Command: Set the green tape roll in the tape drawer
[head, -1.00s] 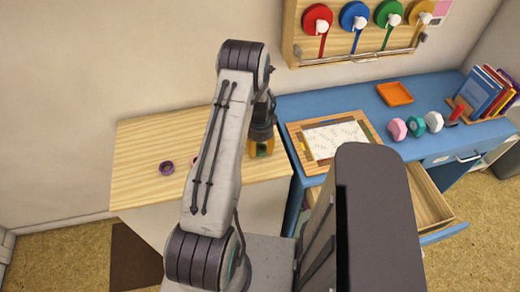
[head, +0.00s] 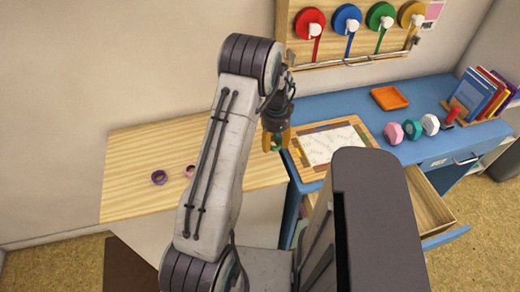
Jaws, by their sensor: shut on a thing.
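My gripper (head: 275,140), with orange fingers, is shut on the green tape roll (head: 275,147). The fingers hide most of the roll. They hold it above the right end of the light wooden counter, near the left edge of the blue desk. An open drawer (head: 427,208) with a wooden inside and a blue front sticks out under the desk's right part. Its left side is hidden behind a dark part of my body, and the part in sight looks empty. I see no label on it.
A purple roll (head: 159,177) and a pink roll (head: 190,170) lie on the wooden counter (head: 130,150). The blue desk (head: 345,105) bears a framed board (head: 331,145), an orange tray (head: 389,97), several hexagonal pieces (head: 412,129), a red stamp (head: 449,115) and books (head: 480,93). Ribbon spools hang above.

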